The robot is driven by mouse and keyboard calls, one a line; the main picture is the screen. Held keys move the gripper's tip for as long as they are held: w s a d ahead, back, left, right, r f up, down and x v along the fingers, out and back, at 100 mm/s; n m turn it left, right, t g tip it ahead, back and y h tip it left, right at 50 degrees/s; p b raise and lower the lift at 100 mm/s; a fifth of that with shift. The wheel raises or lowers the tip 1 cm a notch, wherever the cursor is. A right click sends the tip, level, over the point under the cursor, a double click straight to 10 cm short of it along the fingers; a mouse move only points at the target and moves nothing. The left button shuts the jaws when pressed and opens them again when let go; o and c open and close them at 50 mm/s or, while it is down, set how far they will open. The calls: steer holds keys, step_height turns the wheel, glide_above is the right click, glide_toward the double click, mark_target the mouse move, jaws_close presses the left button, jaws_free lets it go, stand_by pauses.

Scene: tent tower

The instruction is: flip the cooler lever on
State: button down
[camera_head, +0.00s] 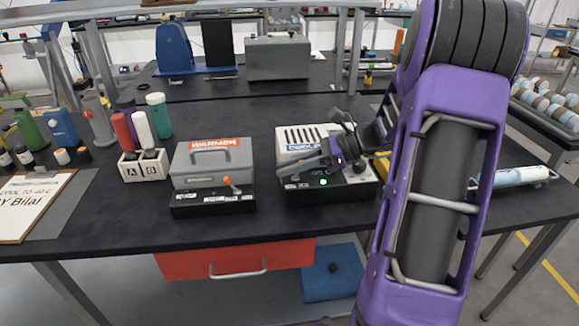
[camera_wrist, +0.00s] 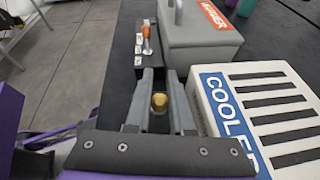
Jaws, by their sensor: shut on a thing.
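The cooler is a white slatted box (camera_head: 296,133) with a blue label, on a black base (camera_head: 300,194). A green light (camera_head: 323,182) glows on the base front. The cooler also shows at the right of the wrist view (camera_wrist: 258,112). My gripper (camera_head: 283,170) reaches across the cooler's front, its grey fingers pointing left. In the wrist view my gripper (camera_wrist: 161,74) has a gold-yellow knob (camera_wrist: 159,101) between its fingers. The knob appears to be the cooler lever's end. The rest of the lever is hidden, so its position cannot be told.
The grey warmer box (camera_head: 212,160) stands left of the cooler on its own black base, with an orange-tipped lever (camera_head: 229,182) at its front. Bottles and a block marked A and B (camera_head: 144,166) stand further left. The dark table (camera_head: 130,228) is clear along its front edge.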

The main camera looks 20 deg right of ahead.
steer(key=shift+s+d+r+y+p, duration=0.15)
steer(key=shift+y+p, duration=0.25)
steer(key=shift+p, duration=0.4)
steer(key=shift+d+t+y+p, duration=0.15)
steer(key=shift+t+y+p, duration=0.25)
steer(key=shift+p, duration=0.1)
steer(key=c, duration=1.1)
jaws_free()
step_height(320, 180, up, 10)
steer(key=shift+f+p, duration=0.1)
steer(key=shift+p, duration=0.85)
